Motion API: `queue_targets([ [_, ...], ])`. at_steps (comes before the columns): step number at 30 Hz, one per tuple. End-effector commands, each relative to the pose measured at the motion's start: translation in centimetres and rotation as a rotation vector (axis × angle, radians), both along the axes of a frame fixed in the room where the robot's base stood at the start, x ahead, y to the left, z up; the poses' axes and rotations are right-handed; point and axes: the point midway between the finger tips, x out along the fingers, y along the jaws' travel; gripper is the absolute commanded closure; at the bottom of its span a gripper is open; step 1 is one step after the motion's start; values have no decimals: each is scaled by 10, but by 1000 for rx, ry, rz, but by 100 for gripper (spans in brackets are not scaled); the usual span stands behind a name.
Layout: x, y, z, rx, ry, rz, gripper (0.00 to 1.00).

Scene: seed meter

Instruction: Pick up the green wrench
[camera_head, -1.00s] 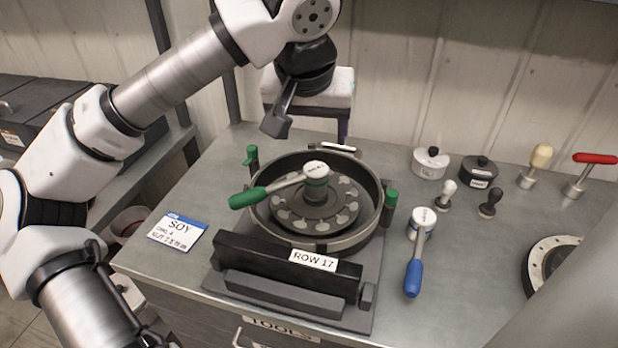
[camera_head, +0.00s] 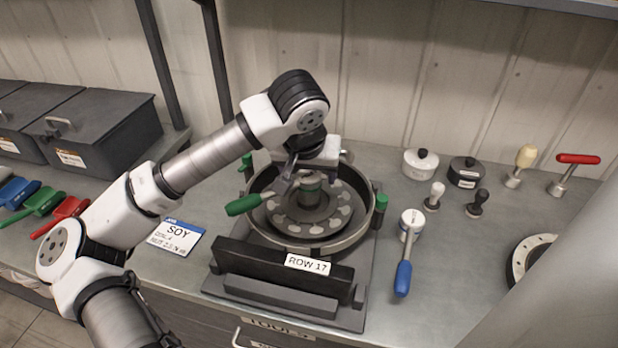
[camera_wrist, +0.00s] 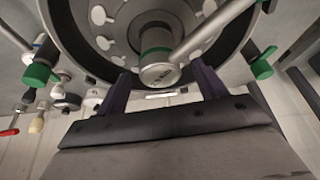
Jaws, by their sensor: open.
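The green wrench has a green handle (camera_head: 243,204) and a metal shaft. It sits on the hub of the round seed meter (camera_head: 375,215), its handle pointing left over the rim. My gripper (camera_head: 298,172) is low over the meter and hides most of the wrench head in the head view. In the wrist view, the wrench's round silver head (camera_wrist: 160,74) shows between the two open fingers of my gripper (camera_wrist: 164,86), its shaft running to the upper right. The fingers look apart from the head; their exact height against it is hard to tell.
A blue-handled wrench (camera_head: 403,278) lies to the right of the meter. Lidded pots (camera_head: 420,165), small stampers (camera_head: 434,197) and a red T-handle tool (camera_head: 575,160) stand behind it. A SOY card (camera_head: 175,237) lies left. Green clamp knobs (camera_head: 380,204) flank the meter.

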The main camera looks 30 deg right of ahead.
Motion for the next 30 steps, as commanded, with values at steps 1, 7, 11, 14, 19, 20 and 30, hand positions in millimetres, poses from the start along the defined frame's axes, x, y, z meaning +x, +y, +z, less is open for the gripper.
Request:
queue_targets([
  [1, 2, -2, -5, 0, 4, 0, 30],
  [7, 5, -5, -18, 0, 0, 0, 30],
  [11, 6, -5, -18, 0, -1, 0, 30],
  [14, 6, -5, -18, 0, -1, 0, 32],
  [19, 6, -5, -18, 0, -1, 1, 54],
  [20, 6, -5, -18, 0, 0, 1, 58],
  [30, 6, -5, -17, -2, -2, 1, 100],
])
